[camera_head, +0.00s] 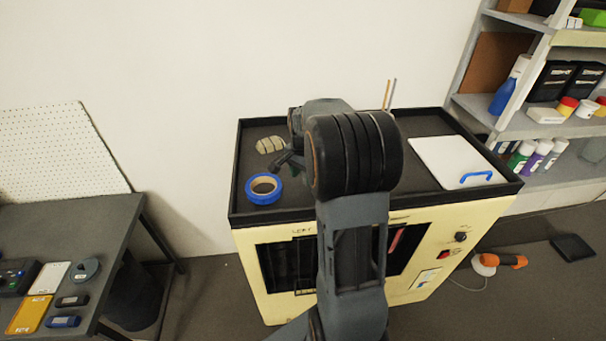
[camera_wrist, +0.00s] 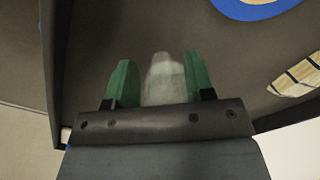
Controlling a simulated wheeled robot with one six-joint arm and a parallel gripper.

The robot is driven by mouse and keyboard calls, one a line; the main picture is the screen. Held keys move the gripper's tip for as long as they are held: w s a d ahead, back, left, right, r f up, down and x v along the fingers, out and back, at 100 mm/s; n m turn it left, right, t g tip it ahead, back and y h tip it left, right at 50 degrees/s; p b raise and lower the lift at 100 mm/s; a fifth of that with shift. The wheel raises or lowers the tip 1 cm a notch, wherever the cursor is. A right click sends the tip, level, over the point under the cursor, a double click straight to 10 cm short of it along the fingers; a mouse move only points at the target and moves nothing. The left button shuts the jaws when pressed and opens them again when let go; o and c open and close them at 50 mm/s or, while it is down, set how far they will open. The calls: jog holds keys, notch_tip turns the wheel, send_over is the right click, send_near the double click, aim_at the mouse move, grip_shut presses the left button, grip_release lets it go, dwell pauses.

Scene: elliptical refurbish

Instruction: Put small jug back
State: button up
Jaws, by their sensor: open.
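A pale, cloudy object, likely the small jug (camera_wrist: 164,78), stands between the green fingers of my gripper (camera_wrist: 160,82) in the wrist view. The fingers are open around it. The right finger looks close to its side, and a narrow gap shows on the left; I cannot tell whether either touches. In the head view my gripper (camera_head: 288,166) is low over the left part of the dark cart top (camera_head: 300,208). The jug is not discernible there, where my arm covers much of the middle.
A blue tape roll (camera_head: 263,189) and a beige ribbed piece (camera_head: 270,145) lie near my gripper. A white board with a blue handle (camera_head: 452,162) is on the cart's right. A raised black rim edges the cart. Shelves (camera_head: 545,105) stand right, a table (camera_head: 85,225) left.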

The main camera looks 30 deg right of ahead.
notch_tip(320, 180, up, 11)
jog(key=s+a+f+n+t, duration=0.2)
jog(key=s+a+n, duration=0.5)
jog(key=a, duration=0.1)
jog(key=s+a+f+n+t, duration=0.2)
jog(key=s+a+n, duration=0.5)
jog(key=s+a, duration=0.1)
jog(key=shift+a+t+b, duration=0.4)
jog(key=shift+a, duration=0.4)
